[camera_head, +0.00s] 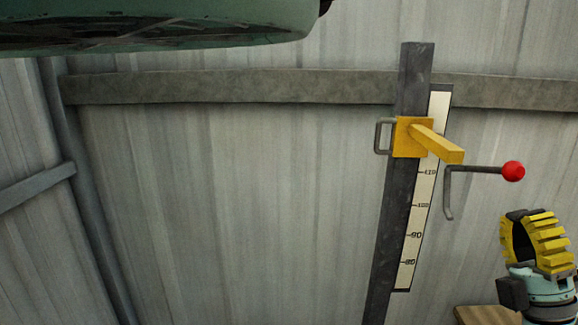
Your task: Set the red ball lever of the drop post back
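The drop post (397,205) is a dark upright post in front of a corrugated wall. A yellow slider block (408,138) sits on it, with a yellow bar (438,146) sticking out to the right. A thin grey rod lever (470,169) ends in a red ball (513,171) at its right; its bent part hangs down on the left. My gripper (528,216), with yellow ribbed fingers, points up at the lower right, below the ball and apart from it in the picture.
A scale strip (419,205) with numbers runs along the post's right side. A grey handle (382,136) sticks out left of the block. A horizontal rail (230,88) crosses the wall. A wooden surface (483,315) shows at the bottom right. A large teal body blocks the upper left.

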